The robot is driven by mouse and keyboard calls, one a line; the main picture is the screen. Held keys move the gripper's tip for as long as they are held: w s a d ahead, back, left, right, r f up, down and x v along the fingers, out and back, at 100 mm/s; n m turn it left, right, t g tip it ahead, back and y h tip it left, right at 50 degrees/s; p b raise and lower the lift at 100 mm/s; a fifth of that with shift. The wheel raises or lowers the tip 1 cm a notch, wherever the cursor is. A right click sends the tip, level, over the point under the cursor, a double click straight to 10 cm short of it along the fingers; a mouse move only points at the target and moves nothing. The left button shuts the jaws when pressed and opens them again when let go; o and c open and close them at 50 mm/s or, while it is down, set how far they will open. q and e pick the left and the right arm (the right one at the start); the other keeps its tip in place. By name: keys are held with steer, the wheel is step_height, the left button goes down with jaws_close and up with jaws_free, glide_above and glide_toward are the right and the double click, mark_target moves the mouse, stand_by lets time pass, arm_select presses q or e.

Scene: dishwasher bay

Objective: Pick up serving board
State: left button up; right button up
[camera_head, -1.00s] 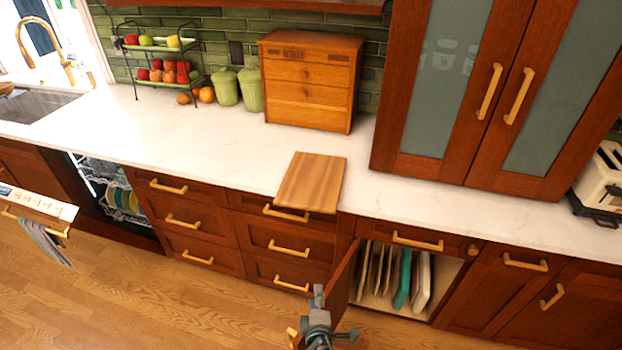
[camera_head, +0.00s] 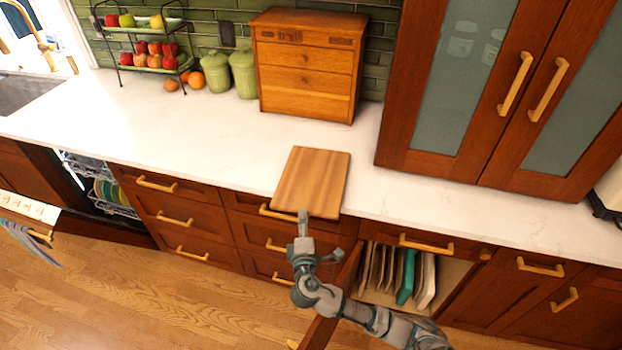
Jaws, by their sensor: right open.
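The wooden serving board (camera_head: 312,180) lies flat on the white countertop, its front edge at or slightly past the counter's front edge. My right gripper (camera_head: 303,222) is just in front of the board's near edge, pointing at it. It is open and holds nothing that I can see. Whether a finger touches the board cannot be told from this angle. My left gripper is out of view.
A cabinet door stands open below the counter, beside my right arm, with several boards (camera_head: 405,275) upright inside. A wooden drawer box (camera_head: 305,75) stands behind the serving board. The dishwasher (camera_head: 98,190) is open at left. Counter (camera_head: 170,135) left of the board is clear.

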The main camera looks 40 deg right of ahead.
mark_target(303, 201)
steer(key=w+d, duration=0.2)
steer(key=shift+d+f, duration=0.1)
steer(key=shift+d, duration=0.25)
steer(key=w, duration=0.2)
steer(key=d, duration=0.1)
steer(key=shift+w+r, duration=0.35)
steer(key=shift+w, duration=0.05)
steer(key=shift+w+d, duration=0.1)
steer(key=shift+w, duration=0.35)
steer(key=shift+d, duration=0.2)
steer(key=shift+s+d, duration=0.1)
steer(key=shift+d, duration=0.3)
jaws_close()
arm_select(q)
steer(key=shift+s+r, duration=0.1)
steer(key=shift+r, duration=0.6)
arm_select(e)
steer(key=shift+a, duration=0.35)
